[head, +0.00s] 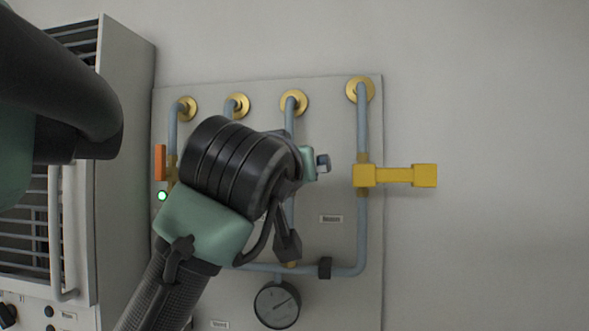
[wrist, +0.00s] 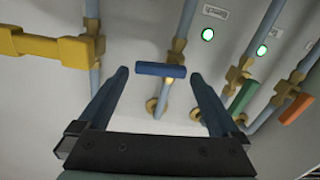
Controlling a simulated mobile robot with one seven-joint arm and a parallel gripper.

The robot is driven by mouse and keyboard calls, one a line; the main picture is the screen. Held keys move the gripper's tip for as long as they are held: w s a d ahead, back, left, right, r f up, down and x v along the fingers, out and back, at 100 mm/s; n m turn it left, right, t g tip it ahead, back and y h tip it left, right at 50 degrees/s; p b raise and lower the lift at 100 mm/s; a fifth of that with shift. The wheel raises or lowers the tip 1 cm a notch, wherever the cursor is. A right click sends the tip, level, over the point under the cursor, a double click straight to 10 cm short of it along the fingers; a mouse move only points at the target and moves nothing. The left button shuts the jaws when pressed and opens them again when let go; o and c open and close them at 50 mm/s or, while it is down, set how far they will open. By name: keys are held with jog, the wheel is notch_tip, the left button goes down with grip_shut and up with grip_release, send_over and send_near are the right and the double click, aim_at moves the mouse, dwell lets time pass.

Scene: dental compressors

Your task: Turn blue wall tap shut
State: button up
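The blue tap handle (wrist: 160,70) lies crosswise to its pipe in the wrist view, between the two fingertips of my gripper (wrist: 160,76). Small gaps show at both ends of the handle. The fingers are wide apart and hold nothing. I cannot tell how far in front of the handle the fingertips are. In the head view my wrist and gripper (head: 318,163) cover the middle of the pipe panel (head: 340,130), and I cannot make out the blue handle clearly there.
A yellow tap (head: 400,175) sticks out sideways to the right. An orange handle (head: 160,162) stands upright at the left, and a green handle (wrist: 243,97) shows between. A gauge (head: 277,305) sits below. A grey louvred cabinet (head: 125,130) stands left; the right wall is clear.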

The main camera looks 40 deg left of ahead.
jog(key=c, duration=1.1)
jog(key=shift+w+f+m+b, duration=0.1)
jog(key=shift+f+m+b, duration=0.1)
jog(key=shift+m+b, duration=0.55)
jog(key=shift+c, duration=0.2)
jog(key=o, duration=1.2)
